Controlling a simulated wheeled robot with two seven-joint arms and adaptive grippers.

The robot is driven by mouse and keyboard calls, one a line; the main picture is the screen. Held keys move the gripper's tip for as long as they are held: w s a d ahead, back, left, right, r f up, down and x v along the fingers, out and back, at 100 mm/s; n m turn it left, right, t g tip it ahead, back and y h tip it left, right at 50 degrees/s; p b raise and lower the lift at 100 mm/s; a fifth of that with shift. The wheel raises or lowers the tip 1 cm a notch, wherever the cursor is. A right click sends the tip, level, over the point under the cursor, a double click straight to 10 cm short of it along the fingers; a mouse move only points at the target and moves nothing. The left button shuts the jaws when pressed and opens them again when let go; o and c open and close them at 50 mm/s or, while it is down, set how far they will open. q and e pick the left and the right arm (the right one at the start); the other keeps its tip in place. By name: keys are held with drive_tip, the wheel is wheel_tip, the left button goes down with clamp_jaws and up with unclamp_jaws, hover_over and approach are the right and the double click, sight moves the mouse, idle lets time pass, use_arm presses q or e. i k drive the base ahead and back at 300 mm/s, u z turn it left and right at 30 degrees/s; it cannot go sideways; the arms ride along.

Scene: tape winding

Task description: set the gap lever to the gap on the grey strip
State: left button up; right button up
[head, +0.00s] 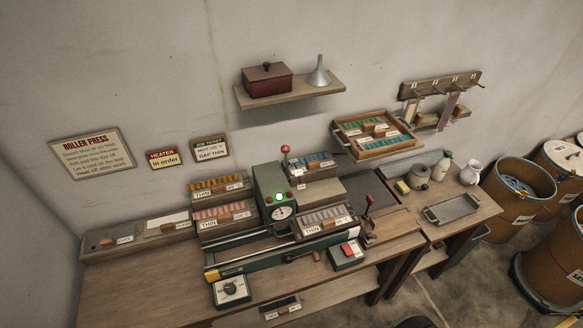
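A grey strip (325,214) lies on the right side of the roller press (272,186), with a front label that seems to read "THIN" and a temperature too small to read surely. A small dark lever (301,257) sticks out at the press's front. A red ball (285,149) tops a stem on the press. No lever has a readable gap mark, so I cannot tell which is the gap lever. Neither of my grippers is in view.
A job ticket (210,148) on the wall reads "GAP THIN". Yellow (217,185), pink (220,211) and blue (311,161) strips sit around the press. The bench's left front (135,290) is clear.

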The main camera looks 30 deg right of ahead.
sight(285, 148)
drive_tip(key=k, duration=0.35)
drive_tip(key=z, duration=0.75)
